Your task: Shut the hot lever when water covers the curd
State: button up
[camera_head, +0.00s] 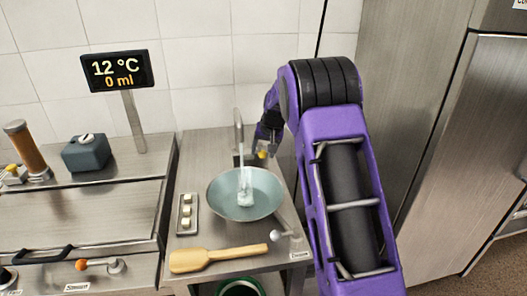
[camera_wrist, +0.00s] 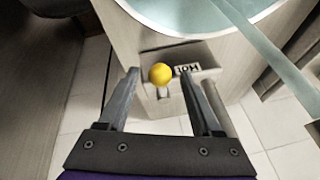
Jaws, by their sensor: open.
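The hot lever has a yellow ball knob (camera_wrist: 160,73) beside a plate marked HOT (camera_wrist: 188,69) in the wrist view. My gripper (camera_wrist: 160,82) is open, its two fingers either side of the knob in the picture, with gaps on both sides. In the head view my gripper (camera_head: 264,137) is behind the basin, by the yellow knob (camera_head: 262,155). A pale stream (camera_head: 245,180) falls from the tap (camera_head: 238,130) into the round blue-grey basin (camera_head: 220,197). A whitish patch shows where it lands; I cannot tell curd from water there. The basin also shows in the wrist view (camera_wrist: 185,18).
The display (camera_head: 117,71) reads 12 °C and 0 ml. A small tray (camera_head: 181,227) with pale cubes stands left of the basin, and a wooden paddle (camera_head: 215,257) lies in front. A tall steel cabinet (camera_head: 445,130) stands right.

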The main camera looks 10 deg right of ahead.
jog(key=shift+c, duration=0.3)
grip_shut()
dwell(1.2)
